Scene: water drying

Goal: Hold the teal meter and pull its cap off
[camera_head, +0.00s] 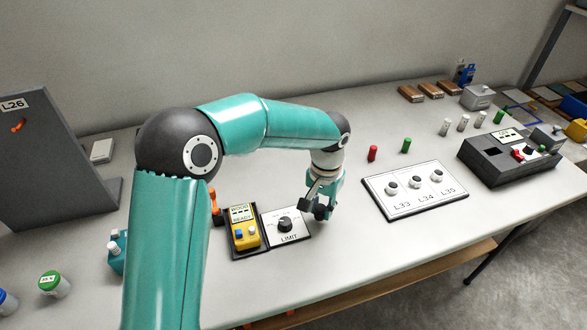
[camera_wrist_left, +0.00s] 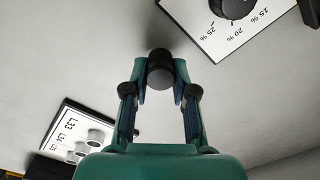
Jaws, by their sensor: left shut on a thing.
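My left gripper (camera_head: 318,208) is over the table, just right of the LIMIT dial plate. In the left wrist view its two fingers (camera_wrist_left: 160,85) are closed on a short black cylindrical piece (camera_wrist_left: 160,70), which looks like a cap; I cannot tell for certain. A teal thing with white knobs (camera_head: 116,262) stands at the left, partly hidden behind my left arm; I cannot tell whether it is the teal meter. No teal meter body shows clearly at the gripper. My right gripper is not in view.
A yellow meter (camera_head: 244,236) lies in a dark holder beside the LIMIT plate (camera_head: 301,230). A white plate with L33, L34 and L35 knobs (camera_head: 425,202) lies to the right. A red cylinder (camera_head: 372,153) and a green cylinder (camera_head: 406,145) stand behind it. A black box (camera_head: 508,166) is further right.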

